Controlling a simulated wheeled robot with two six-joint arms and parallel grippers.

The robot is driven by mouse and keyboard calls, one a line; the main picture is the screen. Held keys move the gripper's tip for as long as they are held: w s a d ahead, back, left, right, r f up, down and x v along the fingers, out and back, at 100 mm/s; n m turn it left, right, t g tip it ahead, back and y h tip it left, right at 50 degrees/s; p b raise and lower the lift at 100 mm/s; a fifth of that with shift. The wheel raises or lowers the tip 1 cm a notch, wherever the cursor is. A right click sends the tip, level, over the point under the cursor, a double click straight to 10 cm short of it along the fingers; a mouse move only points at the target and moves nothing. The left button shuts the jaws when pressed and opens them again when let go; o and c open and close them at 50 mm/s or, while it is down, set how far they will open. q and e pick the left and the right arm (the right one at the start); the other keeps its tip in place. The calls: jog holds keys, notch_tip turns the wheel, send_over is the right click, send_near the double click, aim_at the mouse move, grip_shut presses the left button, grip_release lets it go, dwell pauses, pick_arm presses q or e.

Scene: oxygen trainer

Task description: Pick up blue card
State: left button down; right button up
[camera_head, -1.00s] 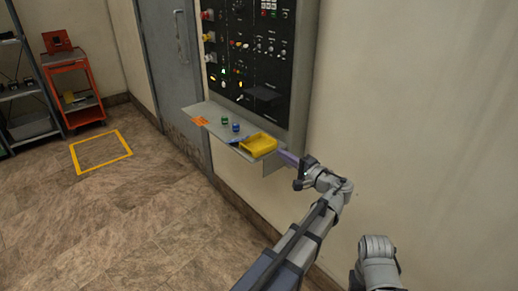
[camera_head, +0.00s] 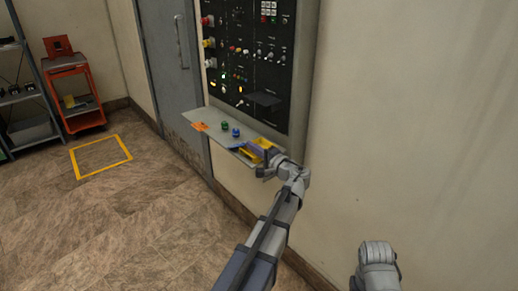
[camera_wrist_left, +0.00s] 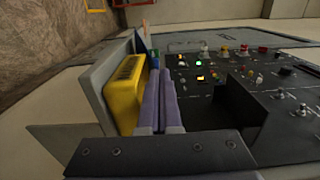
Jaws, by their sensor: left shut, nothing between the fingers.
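The blue card shows as a thin blue sliver (camera_head: 237,149) on the grey shelf (camera_head: 205,113), beside the yellow tray (camera_head: 261,143). My left gripper (camera_wrist_left: 160,74) is shut and empty, its purple-grey fingers side by side. In the head view it is over the tray's right end and partly hides the tray. In the wrist view the yellow tray (camera_wrist_left: 125,88) is just left of the fingers, and I cannot make out the card clearly there.
A green knob (camera_head: 225,125) and a blue knob (camera_head: 236,132) stand on the shelf, with an orange piece (camera_head: 200,126) at its left end. The black control panel (camera_head: 248,60) rises behind. An orange cart (camera_head: 75,95) stands far left. The floor in front is clear.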

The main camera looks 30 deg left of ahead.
aim_at(238, 145)
pick_arm(q)
jog(key=shift+a, duration=0.1)
jog(key=a, duration=0.1)
jog(key=s+a, duration=0.1)
jog(key=a, duration=0.1)
jog(key=shift+s+a, duration=0.1)
jog(key=shift+s, duration=0.15)
jog(key=shift+w, duration=0.1)
